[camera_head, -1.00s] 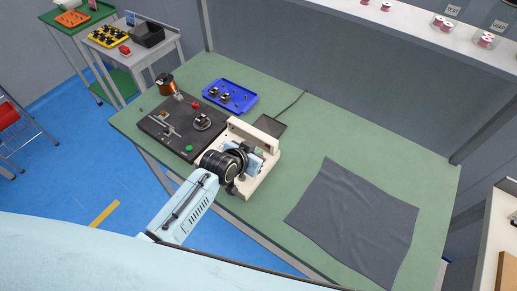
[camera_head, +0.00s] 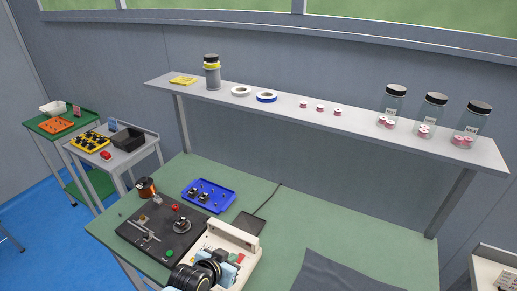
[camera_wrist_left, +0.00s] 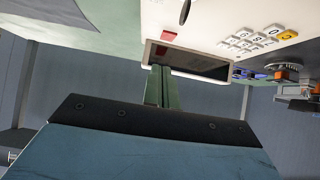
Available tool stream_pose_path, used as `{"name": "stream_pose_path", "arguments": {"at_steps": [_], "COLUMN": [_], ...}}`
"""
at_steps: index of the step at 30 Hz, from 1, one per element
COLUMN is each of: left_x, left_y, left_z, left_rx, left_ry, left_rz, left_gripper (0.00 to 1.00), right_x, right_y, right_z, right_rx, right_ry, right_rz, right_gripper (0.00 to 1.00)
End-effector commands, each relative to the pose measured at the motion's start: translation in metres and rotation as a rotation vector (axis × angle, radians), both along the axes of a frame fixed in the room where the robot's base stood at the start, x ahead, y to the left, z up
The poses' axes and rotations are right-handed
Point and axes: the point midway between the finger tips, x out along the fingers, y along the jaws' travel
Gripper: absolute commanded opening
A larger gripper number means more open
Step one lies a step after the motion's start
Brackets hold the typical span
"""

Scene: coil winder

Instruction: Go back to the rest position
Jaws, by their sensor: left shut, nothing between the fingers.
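My left gripper (camera_head: 222,268) is at the bottom of the head view, in front of and partly over the white coil winder console (camera_head: 236,236). In the left wrist view its fingers (camera_wrist_left: 158,84) are together and empty. They point toward the console (camera_wrist_left: 215,18), whose dark display (camera_wrist_left: 190,62) and keypad (camera_wrist_left: 255,38) show close by. I cannot tell whether the fingertips touch it. My right gripper is not in view.
The black winder base (camera_head: 150,240) and a blue tray (camera_head: 222,205) with small parts stand on the green table (camera_head: 290,225). A grey cloth (camera_head: 335,272) lies at the right. A shelf (camera_head: 350,128) with jars, tape and spools spans the back.

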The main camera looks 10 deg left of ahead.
Motion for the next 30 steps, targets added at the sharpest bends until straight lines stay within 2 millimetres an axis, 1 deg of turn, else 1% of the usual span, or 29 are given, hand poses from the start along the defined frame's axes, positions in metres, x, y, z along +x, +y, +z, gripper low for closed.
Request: {"name": "stream_pose_path", "arguments": {"at_steps": [2,5,8,12,15,18,24,30], "left_x": [-0.003,-0.020,-0.052,-0.112,-0.146,-0.172,-0.212,-0.247], "left_y": [0.000,0.003,0.009,0.028,0.042,0.052,0.069,0.084], "left_z": [0.000,0.002,0.008,0.026,0.039,0.051,0.071,0.091], "left_rx": [0.001,0.007,0.023,0.063,0.091,0.112,0.146,0.175], "left_ry": [0.007,0.044,0.113,0.242,0.314,0.369,0.450,0.517], "left_rz": [0.001,0.004,0.014,0.051,0.080,0.106,0.153,0.195], "left_gripper": [0.00,0.00,0.00,0.00,0.00,0.00,0.00,0.00], "right_x": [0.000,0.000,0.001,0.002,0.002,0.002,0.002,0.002], "right_y": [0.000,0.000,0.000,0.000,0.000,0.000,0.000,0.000], "right_z": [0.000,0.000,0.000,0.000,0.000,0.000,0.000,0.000], "right_rx": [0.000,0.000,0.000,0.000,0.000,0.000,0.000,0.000], "right_ry": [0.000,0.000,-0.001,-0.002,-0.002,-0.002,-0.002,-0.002], "right_rz": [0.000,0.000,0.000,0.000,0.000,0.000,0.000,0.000], "right_gripper": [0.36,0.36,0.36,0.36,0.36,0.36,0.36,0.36]}}
